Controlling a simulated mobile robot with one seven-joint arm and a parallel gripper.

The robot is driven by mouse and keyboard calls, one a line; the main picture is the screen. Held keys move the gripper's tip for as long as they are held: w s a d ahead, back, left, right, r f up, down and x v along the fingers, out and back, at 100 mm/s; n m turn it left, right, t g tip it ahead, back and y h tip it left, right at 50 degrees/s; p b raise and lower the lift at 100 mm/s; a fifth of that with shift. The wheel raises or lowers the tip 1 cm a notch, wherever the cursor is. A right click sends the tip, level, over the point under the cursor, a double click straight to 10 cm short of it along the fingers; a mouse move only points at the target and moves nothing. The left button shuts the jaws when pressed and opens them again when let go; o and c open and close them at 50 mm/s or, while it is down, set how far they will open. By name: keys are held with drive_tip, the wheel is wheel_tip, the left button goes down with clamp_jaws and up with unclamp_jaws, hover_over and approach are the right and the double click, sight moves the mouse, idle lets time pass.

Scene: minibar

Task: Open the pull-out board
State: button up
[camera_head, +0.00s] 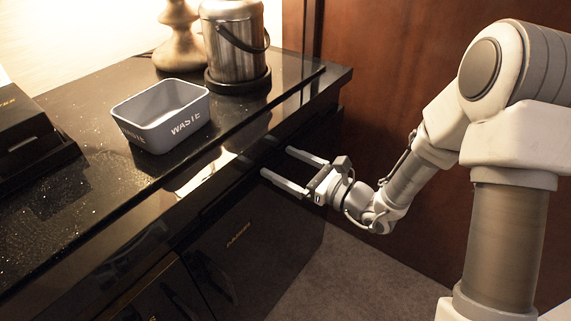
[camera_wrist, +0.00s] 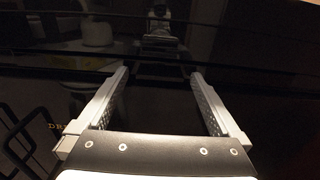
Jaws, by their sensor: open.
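The pull-out board cannot be told apart clearly. The black glossy cabinet front (camera_head: 205,195) shows only thin horizontal seams under the counter top, and no board stands out from it. My gripper (camera_head: 277,161) is open and empty, its two pale fingers side by side and pointing at the front just below the counter edge, near its right end. In the wrist view my gripper (camera_wrist: 160,73) has its fingers spread before the dark front (camera_wrist: 250,100), which carries horizontal seams and a reflection of the arm. Whether the fingertips touch it cannot be told.
On the black counter (camera_head: 75,190) stand a grey waste bin (camera_head: 165,135), a steel ice bucket (camera_head: 232,50), a lamp base (camera_head: 180,40) and a black box (camera_head: 30,140). Dark lower doors (camera_head: 245,260) lie below. A wooden panel (camera_head: 385,60) stands behind my arm. Carpet (camera_head: 345,280) is clear.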

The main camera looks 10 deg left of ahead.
clamp_jaws()
idle(0.3)
drive_tip(key=shift+d, duration=0.1)
